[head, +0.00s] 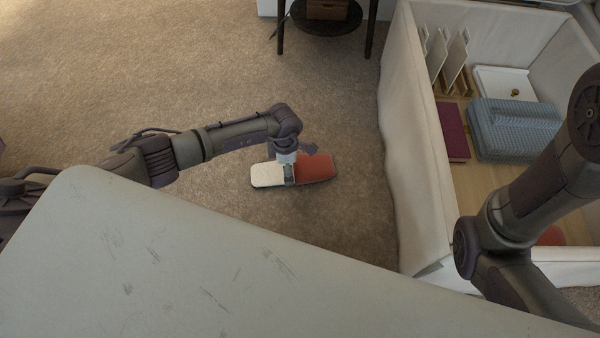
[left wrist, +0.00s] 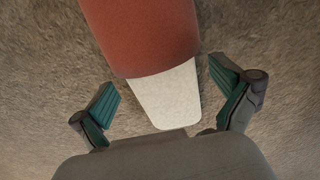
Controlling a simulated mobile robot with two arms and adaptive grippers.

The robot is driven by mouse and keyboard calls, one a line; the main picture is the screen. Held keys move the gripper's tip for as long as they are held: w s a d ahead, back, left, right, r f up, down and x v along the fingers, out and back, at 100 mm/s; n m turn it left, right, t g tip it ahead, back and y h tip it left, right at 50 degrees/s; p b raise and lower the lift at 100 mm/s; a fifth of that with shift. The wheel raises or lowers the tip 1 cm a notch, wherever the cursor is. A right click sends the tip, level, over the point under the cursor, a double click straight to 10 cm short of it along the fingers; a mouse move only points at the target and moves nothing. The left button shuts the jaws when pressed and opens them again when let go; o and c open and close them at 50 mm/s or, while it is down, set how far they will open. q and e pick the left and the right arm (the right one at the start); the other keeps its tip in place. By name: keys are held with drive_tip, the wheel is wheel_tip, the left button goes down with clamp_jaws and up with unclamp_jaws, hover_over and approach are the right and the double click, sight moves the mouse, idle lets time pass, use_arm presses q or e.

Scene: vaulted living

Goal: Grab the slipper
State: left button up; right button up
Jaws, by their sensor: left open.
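The slipper lies on the carpet in the head view, with a red upper (head: 317,168) at its right end and a pale insole (head: 268,175) at its left end. My left gripper (head: 290,172) is over its middle, pointing down. In the left wrist view the red upper (left wrist: 145,35) is at the top and the pale insole (left wrist: 168,95) runs down between the fingers. The left gripper (left wrist: 168,108) is open, with one teal-padded finger on each side and a gap to the slipper. Whether it touches the slipper below is hidden. My right arm shows at the right; its gripper is out of view.
A cream fabric-walled bin (head: 400,130) stands to the right, holding a maroon book (head: 452,132), a blue-grey ribbed case (head: 515,130) and white panels. A dark small table (head: 325,18) stands at the back. The carpet (head: 180,70) left of it is clear.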

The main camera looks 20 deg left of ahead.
use_arm(q)
wheel_tip(320, 180, down, 2)
drive_tip(key=shift+f+b, duration=0.15)
drive_tip(key=shift+b, duration=0.3)
drive_tip(key=c, duration=0.9)
